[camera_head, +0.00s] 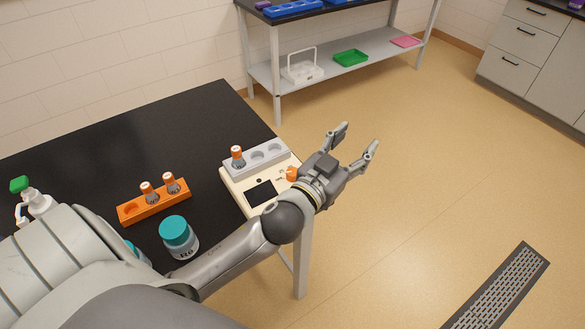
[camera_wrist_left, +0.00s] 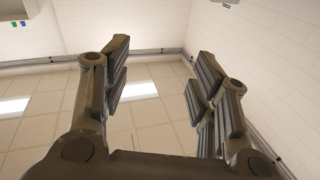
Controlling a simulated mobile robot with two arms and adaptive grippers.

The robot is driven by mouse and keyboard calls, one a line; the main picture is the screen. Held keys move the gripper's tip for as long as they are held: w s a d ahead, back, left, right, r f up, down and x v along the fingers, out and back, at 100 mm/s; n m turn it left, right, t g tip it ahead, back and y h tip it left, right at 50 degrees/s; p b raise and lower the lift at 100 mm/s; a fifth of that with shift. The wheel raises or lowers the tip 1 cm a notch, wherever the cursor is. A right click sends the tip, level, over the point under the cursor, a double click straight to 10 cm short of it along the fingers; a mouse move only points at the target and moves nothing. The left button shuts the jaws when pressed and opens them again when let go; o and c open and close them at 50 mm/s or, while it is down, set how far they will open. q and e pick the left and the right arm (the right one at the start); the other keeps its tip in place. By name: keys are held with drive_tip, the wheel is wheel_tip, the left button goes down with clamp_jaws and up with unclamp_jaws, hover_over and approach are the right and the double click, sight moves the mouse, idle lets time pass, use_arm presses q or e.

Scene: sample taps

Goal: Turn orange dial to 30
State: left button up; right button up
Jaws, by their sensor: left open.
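The orange dial (camera_head: 291,174) shows as a small orange piece on the cream device (camera_head: 237,190) at the right edge of the black table. My left wrist partly covers it, and its setting cannot be read. My left gripper (camera_head: 357,136) is open and empty, past the table's right edge and above the floor, to the right of the dial. In the left wrist view its two fingers (camera_wrist_left: 160,80) stand apart with only ceiling and wall between them. My right gripper is not in view.
A grey rack (camera_head: 268,158) with an orange-capped vial (camera_head: 238,156) sits at the back of the device. An orange rack (camera_head: 130,210) with two vials and a teal-lidded jar (camera_head: 179,238) stand to its left. The black table top (camera_head: 90,150) is clear behind them.

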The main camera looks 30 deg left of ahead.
use_arm(q)
drive_tip(key=d+r+m+g+h, duration=0.1)
drive_tip(key=d+r+m+h, duration=0.85)
drive_tip(key=h, duration=0.35)
drive_tip(key=s+d+m+g+h, duration=0.3)
drive_tip(key=d+m+g+h, duration=0.15)
drive_tip(key=m+g, duration=0.3)
drive_tip(key=n+g+y, duration=0.4)
drive_tip(key=g+y, duration=0.6)
drive_tip(key=y, duration=0.9)
approach(292, 171)
wheel_tip(292, 171, down, 9)
drive_tip(key=shift+d+f+p, duration=0.1)
drive_tip(key=shift+p, duration=1.15)
